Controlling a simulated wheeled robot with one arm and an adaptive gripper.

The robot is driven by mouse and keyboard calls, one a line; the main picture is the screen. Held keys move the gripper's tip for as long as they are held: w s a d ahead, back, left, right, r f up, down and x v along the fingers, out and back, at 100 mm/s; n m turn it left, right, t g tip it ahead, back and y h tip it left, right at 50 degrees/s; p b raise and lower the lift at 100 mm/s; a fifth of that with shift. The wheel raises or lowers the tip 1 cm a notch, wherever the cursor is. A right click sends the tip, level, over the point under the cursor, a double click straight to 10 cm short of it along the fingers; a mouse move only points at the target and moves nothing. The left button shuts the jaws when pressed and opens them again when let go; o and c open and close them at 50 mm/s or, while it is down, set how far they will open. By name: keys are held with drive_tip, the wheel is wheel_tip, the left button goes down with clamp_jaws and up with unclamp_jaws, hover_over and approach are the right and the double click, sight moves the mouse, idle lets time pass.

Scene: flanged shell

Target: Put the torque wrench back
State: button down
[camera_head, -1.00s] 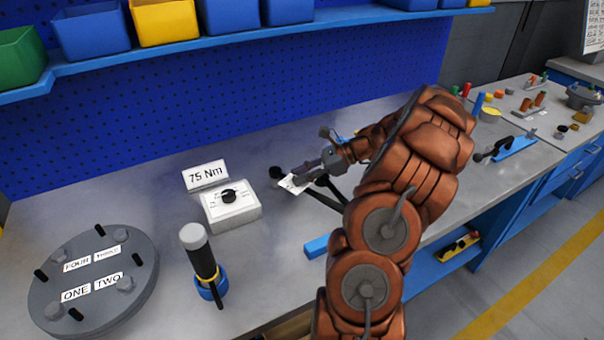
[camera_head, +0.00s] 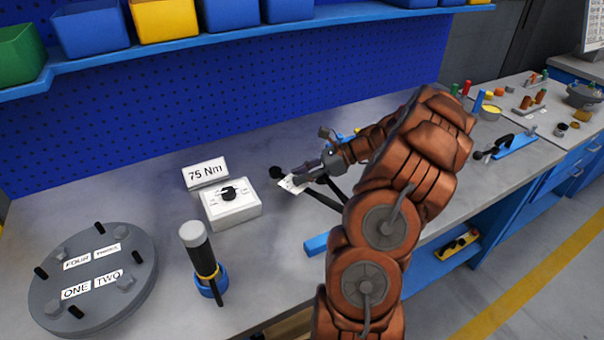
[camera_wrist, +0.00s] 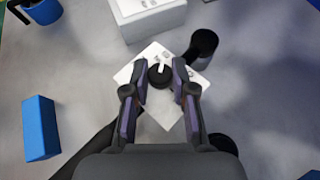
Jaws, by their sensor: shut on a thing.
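My gripper (camera_head: 300,176) is over the bench, to the right of the white dial box. In the wrist view its fingers (camera_wrist: 160,74) are closed on a small black knob (camera_wrist: 160,77) with a light pointer. The knob stands on a white plate (camera_wrist: 185,58), also in the head view (camera_head: 289,186). A dark bar (camera_head: 322,200) runs from beside the plate towards the bench front; it may be the torque wrench, but my arm hides much of it. A black round part (camera_head: 276,172) lies just beyond the plate.
A white box with a black dial (camera_head: 230,203) and a 75 Nm sign (camera_head: 206,173) stand to the left. A grey-topped tool (camera_head: 197,250) stands upright in a blue ring. A round flange (camera_head: 90,280) is far left. A blue block (camera_head: 316,245) sits near the front.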

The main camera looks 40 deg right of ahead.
drive_tip(key=c, duration=0.9)
unclamp_jaws()
drive_tip(key=shift+f, duration=0.1)
drive_tip(key=shift+o, duration=0.2)
drive_tip(key=v, duration=1.2)
